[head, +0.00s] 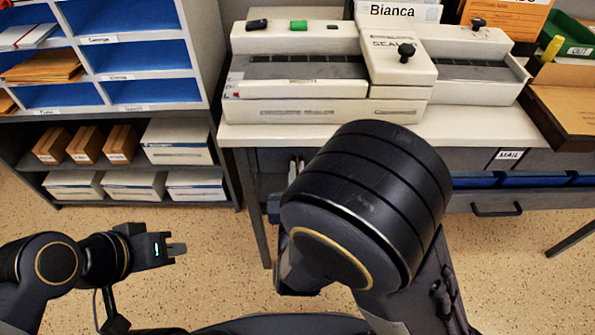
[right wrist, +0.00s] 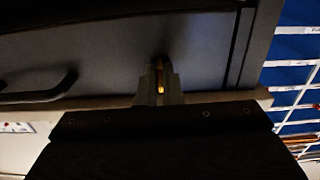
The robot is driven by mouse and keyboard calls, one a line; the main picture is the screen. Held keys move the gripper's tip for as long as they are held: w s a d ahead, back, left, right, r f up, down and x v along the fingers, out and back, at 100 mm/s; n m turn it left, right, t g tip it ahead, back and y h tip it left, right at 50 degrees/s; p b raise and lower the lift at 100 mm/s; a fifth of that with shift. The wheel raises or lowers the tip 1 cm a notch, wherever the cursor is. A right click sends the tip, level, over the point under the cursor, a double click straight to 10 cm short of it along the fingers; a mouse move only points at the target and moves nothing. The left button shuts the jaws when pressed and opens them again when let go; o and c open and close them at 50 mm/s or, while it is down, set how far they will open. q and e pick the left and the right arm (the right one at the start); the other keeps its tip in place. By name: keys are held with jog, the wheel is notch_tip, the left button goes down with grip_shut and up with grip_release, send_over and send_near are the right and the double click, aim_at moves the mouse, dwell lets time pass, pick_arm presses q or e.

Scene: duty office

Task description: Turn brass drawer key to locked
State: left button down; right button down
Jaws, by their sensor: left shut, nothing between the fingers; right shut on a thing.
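The brass drawer key (right wrist: 160,88) shows in the right wrist view as a small gold strip between my right fingers. My right gripper (right wrist: 160,74) is shut on it, close against a grey drawer front (right wrist: 100,52). The lock face is mostly hidden by the fingers, and I cannot tell how far the key is turned. In the head view my right arm covers the key, the lock and the right gripper. My left gripper (head: 177,249) is shut and empty above the floor at the left, away from the desk.
A dark drawer handle (right wrist: 42,92) is left of the key in the wrist view. In the head view a white desk top (head: 290,133) carries a pale machine (head: 300,70). A shelf unit (head: 205,60) stands at the left. The speckled floor (head: 215,285) near my left gripper is clear.

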jog(key=c, duration=1.6)
grip_release()
jog(key=s, duration=0.7)
jog(key=shift+s+p, duration=0.35)
jog(key=shift+s, duration=0.05)
